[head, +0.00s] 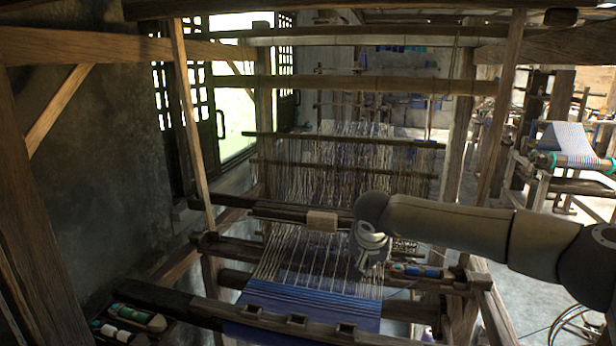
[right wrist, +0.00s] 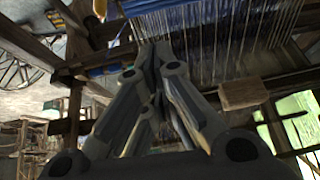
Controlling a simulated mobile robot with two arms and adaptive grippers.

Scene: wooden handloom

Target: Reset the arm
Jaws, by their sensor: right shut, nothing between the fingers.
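My right arm (head: 470,228) reaches in from the right across the wooden handloom. My right gripper (head: 366,262) hangs over the loom's warp threads, right of the small wooden block (head: 322,221). In the right wrist view the gripper (right wrist: 150,50) has its fingers together with nothing between them, in front of the threads. The wooden block (right wrist: 243,93) shows there to the right of the fingers. The blue woven cloth (head: 300,302) lies at the near end of the threads, and it also shows at the top of the right wrist view (right wrist: 155,6). My left gripper is not in view.
Shuttles with green and white thread (head: 130,318) lie in a tray at the lower left. A blue shuttle (head: 418,271) rests on the beam right of my gripper. Wooden posts (head: 192,130) and beams (head: 350,86) surround the work area. Another loom (head: 565,145) stands at the right.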

